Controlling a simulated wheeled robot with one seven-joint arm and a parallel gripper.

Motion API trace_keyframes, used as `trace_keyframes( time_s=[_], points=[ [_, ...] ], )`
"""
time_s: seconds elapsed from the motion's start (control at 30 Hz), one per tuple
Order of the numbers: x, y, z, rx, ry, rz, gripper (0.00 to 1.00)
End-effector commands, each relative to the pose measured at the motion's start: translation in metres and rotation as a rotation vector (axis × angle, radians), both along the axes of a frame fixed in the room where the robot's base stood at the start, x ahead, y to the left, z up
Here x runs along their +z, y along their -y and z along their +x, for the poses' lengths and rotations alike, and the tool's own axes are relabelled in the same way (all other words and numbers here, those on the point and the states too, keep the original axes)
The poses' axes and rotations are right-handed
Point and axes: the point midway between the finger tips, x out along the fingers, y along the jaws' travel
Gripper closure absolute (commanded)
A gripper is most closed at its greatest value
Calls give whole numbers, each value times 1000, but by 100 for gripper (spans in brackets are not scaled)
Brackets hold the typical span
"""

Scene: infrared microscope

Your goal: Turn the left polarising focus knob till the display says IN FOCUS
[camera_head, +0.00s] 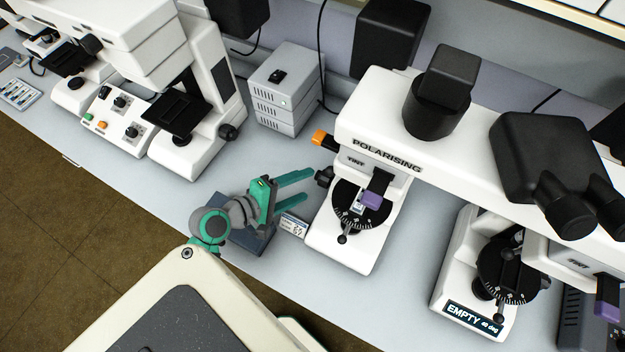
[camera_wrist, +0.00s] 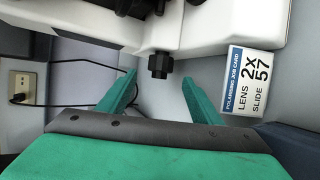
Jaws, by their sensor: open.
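The white polarising microscope (camera_head: 378,118) stands right of centre in the head view, with a round black stage (camera_head: 360,204) and a purple-tipped lens. Its left focus knob (camera_head: 324,177) is black and sticks out from the left side of the stand. In the wrist view the knob (camera_wrist: 160,66) lies ahead, midway between my fingers and beyond their tips. My gripper (camera_head: 310,185) is open and empty, its two green fingers pointing at the knob. The fingers also show in the wrist view (camera_wrist: 160,78), apart from the knob. No display reading IN FOCUS is visible on this microscope.
A dark blue box (camera_head: 250,243) lies under my gripper. A second microscope at right has a display (camera_head: 472,315) reading EMPTY.

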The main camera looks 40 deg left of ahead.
Motion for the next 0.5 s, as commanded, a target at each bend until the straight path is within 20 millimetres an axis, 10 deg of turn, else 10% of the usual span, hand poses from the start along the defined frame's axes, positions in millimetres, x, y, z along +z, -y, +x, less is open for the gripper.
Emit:
trace_keyframes(
  time_s=[0.5],
  points=[
    [16, -6, -35, -1, 1, -1, 41]
  ],
)
